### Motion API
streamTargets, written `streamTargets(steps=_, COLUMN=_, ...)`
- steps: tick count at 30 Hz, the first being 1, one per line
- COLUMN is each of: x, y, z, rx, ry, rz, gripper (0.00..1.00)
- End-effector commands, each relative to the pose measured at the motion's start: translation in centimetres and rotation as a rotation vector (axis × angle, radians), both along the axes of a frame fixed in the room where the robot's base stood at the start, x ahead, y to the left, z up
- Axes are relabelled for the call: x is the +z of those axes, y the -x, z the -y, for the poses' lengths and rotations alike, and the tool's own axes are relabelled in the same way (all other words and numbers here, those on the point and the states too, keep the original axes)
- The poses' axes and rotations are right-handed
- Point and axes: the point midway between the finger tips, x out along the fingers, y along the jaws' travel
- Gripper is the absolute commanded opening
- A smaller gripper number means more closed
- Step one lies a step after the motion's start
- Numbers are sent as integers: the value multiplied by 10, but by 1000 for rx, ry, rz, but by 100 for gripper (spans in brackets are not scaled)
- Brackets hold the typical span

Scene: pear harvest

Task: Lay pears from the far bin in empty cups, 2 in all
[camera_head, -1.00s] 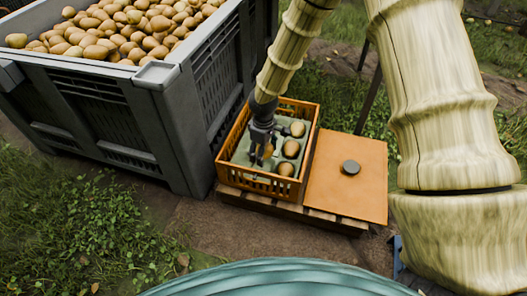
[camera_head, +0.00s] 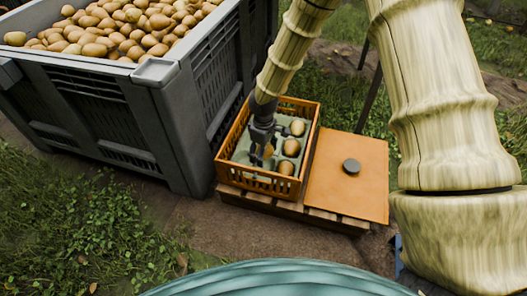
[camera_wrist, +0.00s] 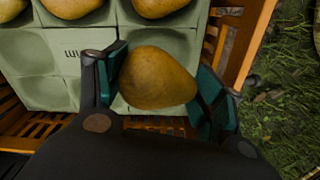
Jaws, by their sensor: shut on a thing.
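My gripper (camera_wrist: 158,90) is shut on a brown-yellow pear (camera_wrist: 158,77), which sits between its two teal-padded fingers. In the head view my gripper (camera_head: 260,156) is inside the orange crate (camera_head: 255,181), at its left part. The pear is over or in a cup of the pale green tray (camera_wrist: 70,62); I cannot tell whether it touches the cup. Several pears (camera_head: 291,148) lie in the tray's right-hand cups in the head view. Bare cups (camera_wrist: 25,52) show left of the held pear in the wrist view. The far bin (camera_head: 160,72) is grey and heaped with pears (camera_head: 110,32).
The crate stands on a wooden pallet (camera_head: 290,210), close beside the bin's right side. An orange board (camera_head: 345,190) with a dark round knob (camera_head: 351,167) lies right of the crate. Grass (camera_head: 80,235) and bare soil surround them.

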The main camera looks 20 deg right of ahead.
Motion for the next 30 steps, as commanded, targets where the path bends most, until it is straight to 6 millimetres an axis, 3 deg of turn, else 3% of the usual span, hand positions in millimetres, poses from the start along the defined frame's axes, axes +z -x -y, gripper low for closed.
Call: streamTargets(steps=30, x=-31, y=0, z=0, rx=0, ry=0, rz=0, gripper=40)
